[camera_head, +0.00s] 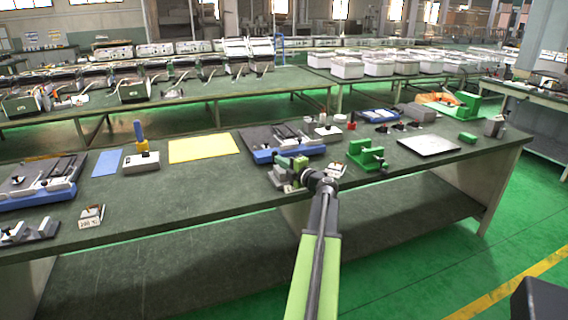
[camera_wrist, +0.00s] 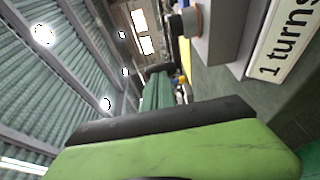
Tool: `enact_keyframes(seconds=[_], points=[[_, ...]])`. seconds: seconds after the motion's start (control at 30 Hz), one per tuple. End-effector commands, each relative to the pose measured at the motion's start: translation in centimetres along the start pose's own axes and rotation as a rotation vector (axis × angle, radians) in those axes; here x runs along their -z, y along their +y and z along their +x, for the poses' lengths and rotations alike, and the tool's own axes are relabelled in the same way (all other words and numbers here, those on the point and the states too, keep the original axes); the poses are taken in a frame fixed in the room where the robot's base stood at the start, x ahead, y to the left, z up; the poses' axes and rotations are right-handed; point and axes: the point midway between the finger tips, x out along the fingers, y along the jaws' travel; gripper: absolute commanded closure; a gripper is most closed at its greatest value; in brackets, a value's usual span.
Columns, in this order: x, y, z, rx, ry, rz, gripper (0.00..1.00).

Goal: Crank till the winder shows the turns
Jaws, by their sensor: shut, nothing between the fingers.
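The winder is a small grey block (camera_head: 280,174) at the front edge of the bench, partly hidden by my gripper. In the wrist view its grey body (camera_wrist: 222,35) is at the upper right, with a white label (camera_wrist: 285,42) reading "1 turns". A dark round part (camera_wrist: 190,20) sits at its side; I cannot tell if it is the crank. My gripper (camera_head: 302,168) is shut and empty beside the winder; touching or apart is unclear. In the wrist view, my green and black gripper (camera_wrist: 165,125) fills the lower part.
A blue-based fixture (camera_head: 262,154) stands just behind the winder. A green clamp-like fixture (camera_head: 366,156) stands to the right. A small labelled piece (camera_head: 91,215) sits near the front edge. The bench front is mostly clear.

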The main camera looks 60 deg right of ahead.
Motion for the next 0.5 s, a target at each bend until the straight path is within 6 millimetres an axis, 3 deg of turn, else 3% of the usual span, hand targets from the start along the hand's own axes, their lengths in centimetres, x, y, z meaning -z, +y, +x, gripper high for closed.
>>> enact_keyframes(seconds=[0.27,0.43,0.5], points=[[0.3,0.0,-0.5,0.000,0.001,0.000,1.00],[2.1,0.0,-2.8,0.000,0.005,0.000,1.00],[2.6,0.0,-4.8,0.000,0.001,0.000,1.00]])
